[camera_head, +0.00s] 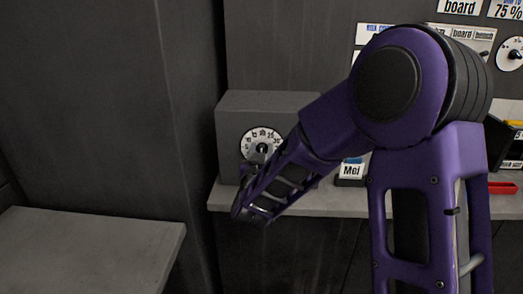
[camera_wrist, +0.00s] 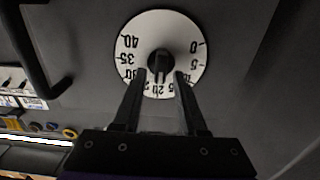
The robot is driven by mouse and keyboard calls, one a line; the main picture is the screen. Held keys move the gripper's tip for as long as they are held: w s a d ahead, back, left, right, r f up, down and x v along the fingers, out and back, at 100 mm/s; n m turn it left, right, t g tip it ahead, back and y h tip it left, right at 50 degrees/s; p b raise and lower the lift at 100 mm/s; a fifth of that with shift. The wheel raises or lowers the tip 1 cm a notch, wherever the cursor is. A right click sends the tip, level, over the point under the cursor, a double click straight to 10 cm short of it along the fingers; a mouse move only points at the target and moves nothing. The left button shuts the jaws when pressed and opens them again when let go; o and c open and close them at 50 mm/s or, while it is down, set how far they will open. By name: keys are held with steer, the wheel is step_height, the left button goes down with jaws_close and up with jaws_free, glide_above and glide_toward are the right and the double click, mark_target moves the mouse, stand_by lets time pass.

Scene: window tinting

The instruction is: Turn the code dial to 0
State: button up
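The code dial (camera_head: 263,141) is a round white face with black numbers on the front of a dark grey box. It also shows in the wrist view (camera_wrist: 190,42), upside down, with 0 at the right and 40 at the left. Its black knob (camera_wrist: 160,61) sits at the centre, and its bar seems to point towards about 20. My gripper (camera_wrist: 160,78) is open, its two fingers apart at the lower side of the knob and over the lower numbers. I cannot tell whether they touch the knob.
The grey box (camera_head: 228,112) stands on a grey shelf (camera_head: 325,203). A small sign (camera_head: 351,170) stands to its right, and a red object (camera_head: 503,188) lies further right. A dark wall is close on the left, above a lower grey bench (camera_head: 90,245).

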steer(key=shift+n, duration=0.3)
jaws_close()
steer(key=shift+a+n+b, duration=0.2)
steer(key=shift+n+b, duration=0.4)
steer(key=shift+n, duration=0.2)
steer(key=n, duration=0.3)
steer(key=shift+a+n+b, duration=0.2)
steer(key=shift+n+b, duration=0.1)
steer(key=shift+b, duration=0.1)
steer(key=n, duration=0.3)
steer(key=shift+a+f+n, duration=0.15)
steer(key=shift+n, duration=0.15)
steer(key=n+p, duration=0.2)
steer(key=n, duration=0.3)
steer(key=f+n+p, duration=0.1)
steer(key=n+p, duration=0.2)
steer(key=n, duration=0.1)
steer(key=n+p, duration=0.2)
steer(key=n, duration=0.3)
steer(key=shift+f+n+p, duration=0.25)
steer(key=shift+n+p, duration=0.05)
steer(key=shift+p, duration=0.1)
